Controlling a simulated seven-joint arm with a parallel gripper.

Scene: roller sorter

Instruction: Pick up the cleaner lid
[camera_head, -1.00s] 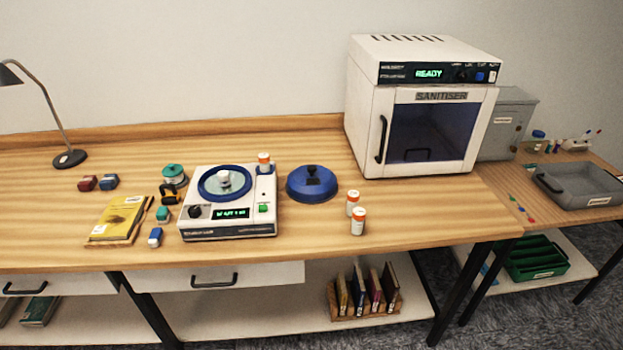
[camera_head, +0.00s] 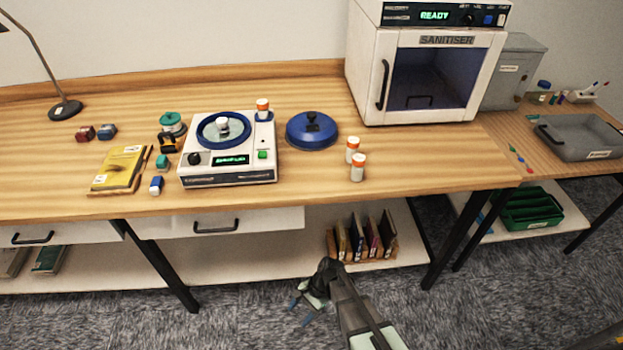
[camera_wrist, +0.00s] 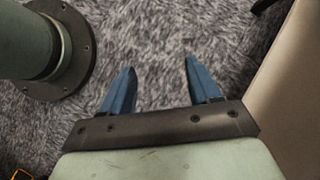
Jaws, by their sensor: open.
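The cleaner lid is most likely the round blue lid (camera_head: 311,132) with a black knob, lying on the bench just right of the white roller machine (camera_head: 228,150). The machine has a blue ring with a white-capped item in its middle. My gripper (camera_head: 302,311) is low in front of the bench, below the bench top and well away from the lid. In the wrist view my gripper (camera_wrist: 160,88) has its two blue fingers apart with only carpet between them.
Two orange-capped bottles (camera_head: 357,168) stand right of the lid, and another (camera_head: 263,108) stands on the machine. The white sanitiser (camera_head: 428,70) is behind right. A yellow book (camera_head: 121,167) lies left. Books (camera_head: 362,238) stand on the shelf below.

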